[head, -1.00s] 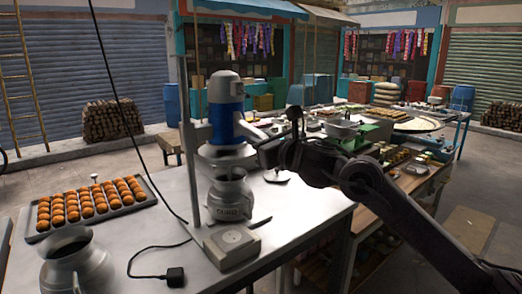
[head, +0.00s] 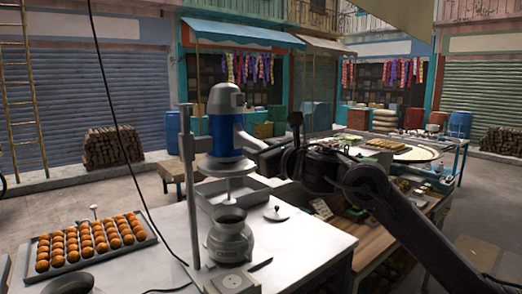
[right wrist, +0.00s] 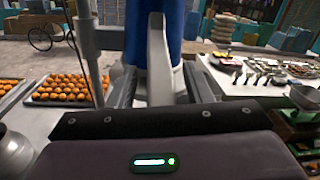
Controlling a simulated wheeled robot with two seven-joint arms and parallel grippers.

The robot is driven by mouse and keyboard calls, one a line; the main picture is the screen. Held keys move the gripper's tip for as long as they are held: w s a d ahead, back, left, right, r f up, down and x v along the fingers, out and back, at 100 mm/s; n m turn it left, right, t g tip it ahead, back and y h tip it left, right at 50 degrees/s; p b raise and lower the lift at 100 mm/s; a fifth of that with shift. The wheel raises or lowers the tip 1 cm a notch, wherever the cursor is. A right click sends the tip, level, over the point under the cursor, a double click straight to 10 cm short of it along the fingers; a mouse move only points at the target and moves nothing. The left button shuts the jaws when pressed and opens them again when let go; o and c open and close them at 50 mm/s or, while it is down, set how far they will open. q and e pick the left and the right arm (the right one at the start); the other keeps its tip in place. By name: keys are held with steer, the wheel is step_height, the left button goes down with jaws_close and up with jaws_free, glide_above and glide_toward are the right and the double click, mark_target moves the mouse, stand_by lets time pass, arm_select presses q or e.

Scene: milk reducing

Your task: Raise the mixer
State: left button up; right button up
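The mixer (head: 226,130) has a blue and silver motor on a grey upright post (head: 188,180). Its thin shaft and round disc (head: 228,167) hang above the open mouth of a silver pot (head: 231,238), with a clear gap between motor and pot. My right gripper (head: 258,150) is at the right side of the motor, at its grey handle. In the right wrist view the fingers stand either side of the handle (right wrist: 158,55) and seem shut on it; their contact is partly hidden. My left gripper is not in view.
A tray of orange sweets (head: 90,243) lies at the left of the metal table (head: 310,235). A grey tray (head: 262,188) and a lid (head: 276,212) lie behind and right of the pot. A black cable hangs at left.

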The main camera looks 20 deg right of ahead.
steer(key=shift+s+d+f+b, duration=0.15)
steer(key=shift+s+b, duration=0.15)
steer(key=shift+s, duration=0.05)
steer(key=b+v, duration=0.3)
steer(key=v, duration=0.4)
